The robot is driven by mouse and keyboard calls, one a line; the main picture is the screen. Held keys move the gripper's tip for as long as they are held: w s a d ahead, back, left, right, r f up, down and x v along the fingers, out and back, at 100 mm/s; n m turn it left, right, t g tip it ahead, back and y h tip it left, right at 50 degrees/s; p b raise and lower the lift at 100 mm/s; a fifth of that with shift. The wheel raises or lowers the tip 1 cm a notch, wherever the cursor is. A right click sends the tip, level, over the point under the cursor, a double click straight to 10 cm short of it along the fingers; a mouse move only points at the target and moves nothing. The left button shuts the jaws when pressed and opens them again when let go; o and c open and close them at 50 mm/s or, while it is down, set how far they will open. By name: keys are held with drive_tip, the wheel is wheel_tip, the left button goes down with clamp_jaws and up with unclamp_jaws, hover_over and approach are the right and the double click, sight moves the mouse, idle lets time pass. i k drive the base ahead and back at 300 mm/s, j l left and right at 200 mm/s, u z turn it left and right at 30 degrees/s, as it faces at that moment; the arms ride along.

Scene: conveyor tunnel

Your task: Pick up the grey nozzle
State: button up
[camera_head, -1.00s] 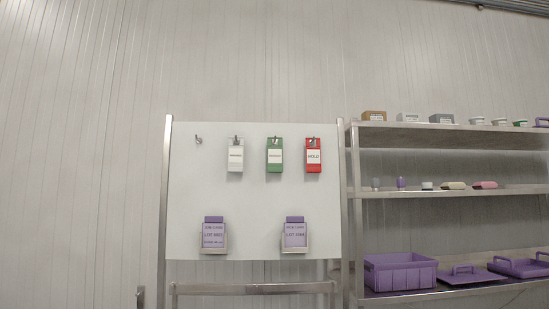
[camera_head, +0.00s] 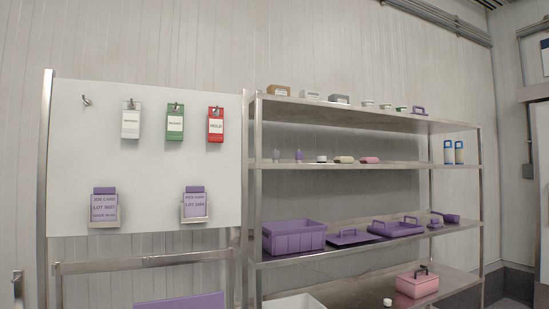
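A small grey upright piece (camera_head: 276,156), which looks like the grey nozzle, stands at the left end of the second shelf from the top. It is small, so its details are hard to tell. A similar purple piece (camera_head: 299,156) stands just to its right, apart from it. My gripper is not in view.
The metal shelf rack (camera_head: 257,200) stands right of a white board (camera_head: 150,158) with hanging tags. A white cap-like piece (camera_head: 321,159) and a pink item (camera_head: 369,160) share the shelf. A purple crate (camera_head: 293,238) sits one shelf below.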

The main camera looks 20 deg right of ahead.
sight(276, 153)
drive_tip(key=i+l+u, duration=0.15)
drive_tip(key=l, duration=0.2)
drive_tip(key=i+l+u, duration=0.35)
drive_tip(key=l, duration=0.4)
drive_tip(key=i+l+u, duration=0.2)
drive_tip(key=l, duration=0.2)
drive_tip(key=i, duration=0.05)
